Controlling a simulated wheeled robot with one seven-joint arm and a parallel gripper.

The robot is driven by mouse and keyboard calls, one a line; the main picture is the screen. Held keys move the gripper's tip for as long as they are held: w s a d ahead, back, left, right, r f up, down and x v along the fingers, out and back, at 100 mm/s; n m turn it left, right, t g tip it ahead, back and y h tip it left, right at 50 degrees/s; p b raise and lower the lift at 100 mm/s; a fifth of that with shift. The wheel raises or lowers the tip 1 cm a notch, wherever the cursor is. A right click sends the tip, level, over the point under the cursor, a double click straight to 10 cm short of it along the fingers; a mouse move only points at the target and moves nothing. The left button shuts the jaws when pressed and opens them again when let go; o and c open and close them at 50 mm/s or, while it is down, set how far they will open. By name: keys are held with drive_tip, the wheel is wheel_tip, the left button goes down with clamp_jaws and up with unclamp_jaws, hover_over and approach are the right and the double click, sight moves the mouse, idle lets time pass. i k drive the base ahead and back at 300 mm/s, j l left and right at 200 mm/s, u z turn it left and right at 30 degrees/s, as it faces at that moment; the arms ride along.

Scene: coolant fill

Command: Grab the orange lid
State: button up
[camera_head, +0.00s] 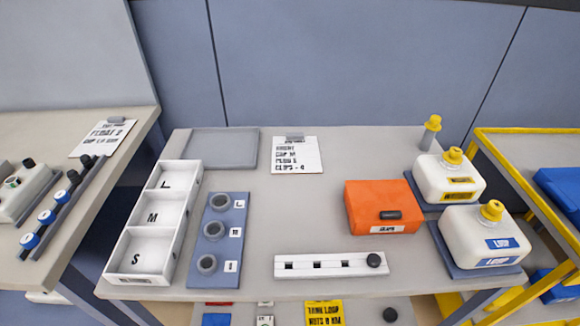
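The orange lid (372,195) shows as a block-like orange piece on the right half of the grey table (300,220). It has a dark bar-shaped handle (390,215) on it and a white label on its front face. I cannot tell whether it covers something underneath. Nothing touches it from above. My gripper is not in view.
White jugs with yellow caps (467,233) stand on blue pads close right of the lid. A white strip with holes and a black knob (318,266) lies in front. A white divided tray (155,217) and blue ring block (213,245) are left. The table's centre is clear.

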sight(381, 201)
drive_tip(key=i+j+u, duration=0.15)
drive_tip(key=u, duration=0.2)
drive_tip(key=i+j+u, duration=0.15)
drive_tip(key=j+u, duration=0.2)
